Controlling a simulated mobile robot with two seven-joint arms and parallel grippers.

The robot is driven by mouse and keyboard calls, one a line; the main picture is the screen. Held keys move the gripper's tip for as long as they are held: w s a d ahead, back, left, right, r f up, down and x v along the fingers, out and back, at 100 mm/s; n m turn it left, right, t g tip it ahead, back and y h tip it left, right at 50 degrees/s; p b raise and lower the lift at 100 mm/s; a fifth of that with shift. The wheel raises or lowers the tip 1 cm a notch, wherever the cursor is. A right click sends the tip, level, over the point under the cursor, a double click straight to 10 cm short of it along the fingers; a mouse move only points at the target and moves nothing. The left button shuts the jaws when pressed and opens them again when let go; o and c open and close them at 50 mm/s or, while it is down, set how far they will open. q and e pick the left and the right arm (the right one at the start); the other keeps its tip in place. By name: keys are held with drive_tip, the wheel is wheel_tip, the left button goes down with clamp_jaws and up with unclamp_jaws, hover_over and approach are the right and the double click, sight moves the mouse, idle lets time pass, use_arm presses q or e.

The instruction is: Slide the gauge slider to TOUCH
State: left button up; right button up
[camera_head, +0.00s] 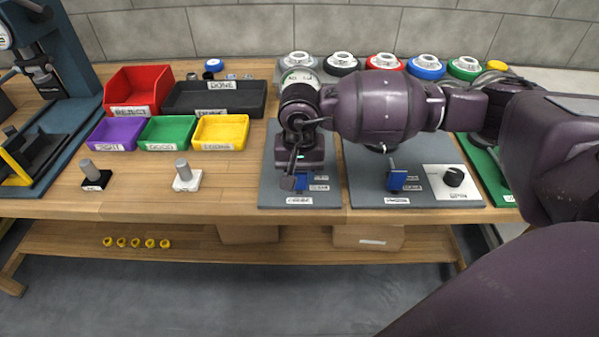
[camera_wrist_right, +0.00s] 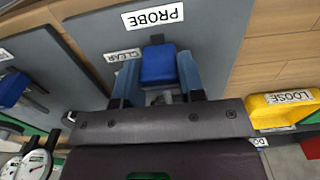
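A blue slider knob (camera_wrist_right: 158,64) stands on a grey panel (camera_wrist_right: 215,45) whose front label reads PROBE (camera_wrist_right: 153,16), upside down in the right wrist view. A CLEAR label (camera_wrist_right: 122,55) lies beside the knob. No TOUCH label can be read; part of the panel is hidden by the gripper. The right gripper (camera_wrist_right: 158,82) has one finger on each side of the knob, seemingly touching it. In the head view the right gripper (camera_head: 299,182) reaches down over the left grey panel (camera_head: 268,185), partly covering the blue knob. The left gripper is not in view.
Next to it is another panel (camera_head: 362,175) with a blue slider (camera_head: 397,180) and a black rotary knob (camera_head: 453,176). Coloured bins, including a yellow one (camera_head: 221,132), stand left. Two grey-handled pieces, one on a white base (camera_head: 187,180), stand in front of them.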

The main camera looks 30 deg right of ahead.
clamp_jaws()
drive_tip(key=shift+w+d+f+b, duration=0.1)
drive_tip(key=shift+w+d+b, duration=0.3)
drive_tip(key=shift+w, duration=0.25)
drive_tip(key=shift+w+d+f+b, duration=0.1)
drive_tip(key=shift+w+d+b, duration=0.15)
drive_tip(key=shift+w+d, duration=0.25)
drive_tip(key=shift+w+r, duration=0.1)
drive_tip(key=shift+w, duration=0.25)
drive_tip(key=shift+r, duration=0.2)
drive_tip(key=o, duration=0.7)
unclamp_jaws()
drive_tip(key=shift+o, duration=0.2)
wheel_tip(320, 180, up, 11)
drive_tip(key=p, duration=0.1)
drive_tip(key=shift+p, duration=0.3)
